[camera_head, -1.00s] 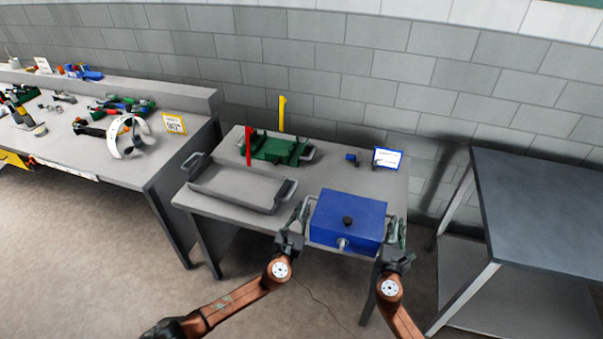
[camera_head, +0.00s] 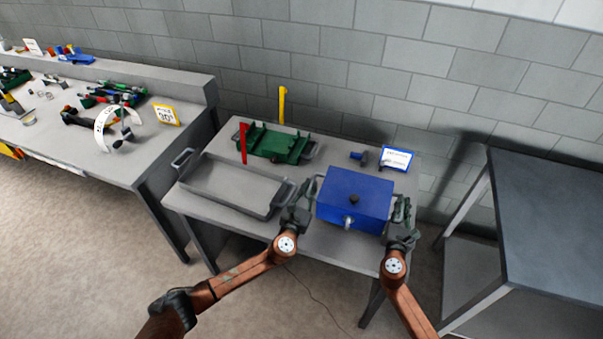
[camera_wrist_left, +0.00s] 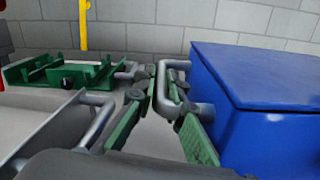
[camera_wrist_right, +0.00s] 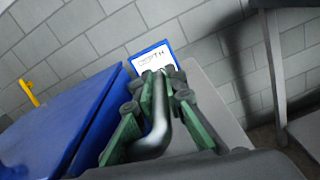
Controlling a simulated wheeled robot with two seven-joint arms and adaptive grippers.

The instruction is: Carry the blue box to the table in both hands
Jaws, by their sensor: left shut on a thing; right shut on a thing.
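My left gripper (camera_head: 308,194) is shut on the box's left handle, a grey bar that shows in the left wrist view (camera_wrist_left: 182,95). My right gripper (camera_head: 402,208) is shut on the right handle, which shows between the green fingers in the right wrist view (camera_wrist_right: 157,125). The box looks about level.
A grey tray (camera_head: 228,183) lies left of the box. Behind are a green tray (camera_head: 272,143), a red post (camera_head: 243,143), a yellow post (camera_head: 282,105), a small blue part (camera_head: 358,156) and a sign (camera_head: 397,159). A dark table (camera_head: 555,215) stands right, a cluttered bench (camera_head: 130,175) left.

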